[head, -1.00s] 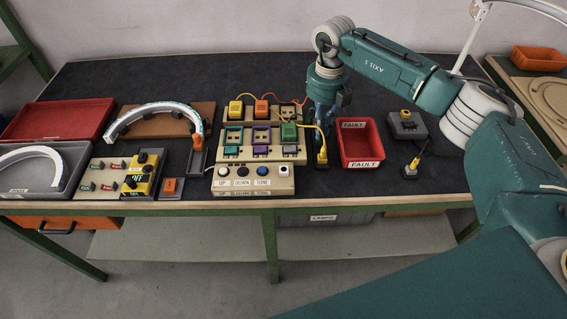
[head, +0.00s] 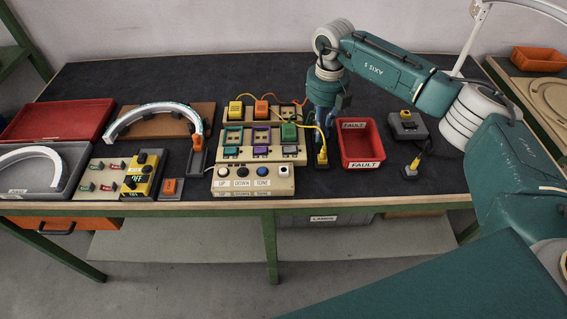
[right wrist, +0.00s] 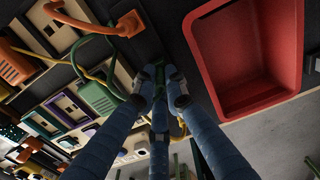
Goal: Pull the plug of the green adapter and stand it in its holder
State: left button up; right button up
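The green adapter (head: 289,132) sits in the beige socket board, and it also shows in the right wrist view (right wrist: 99,97). A yellow cord arcs from beside it to a small yellow plug (head: 322,157). This plug stands at a small dark base (head: 321,166), left of the red bin. My right gripper (head: 321,137) points down just above this plug, and its blue fingers converge in the right wrist view (right wrist: 160,78). The fingers hide the contact, so I cannot tell whether they hold the plug. My left gripper is not in view.
The red FAULT bin (head: 361,143) stands close right of my right gripper. A grey adapter (head: 406,124) and a corded yellow plug (head: 411,171) lie farther right. Yellow (head: 236,110) and orange (head: 261,109) adapters stand behind the green one. Dark bench surface is free behind the board.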

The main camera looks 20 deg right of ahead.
jog(key=o, duration=0.4)
jog(key=shift+c, duration=0.2)
jog(key=shift+r+p, duration=2.6)
jog(key=shift+r, duration=1.2)
jog(key=shift+f, duration=0.1)
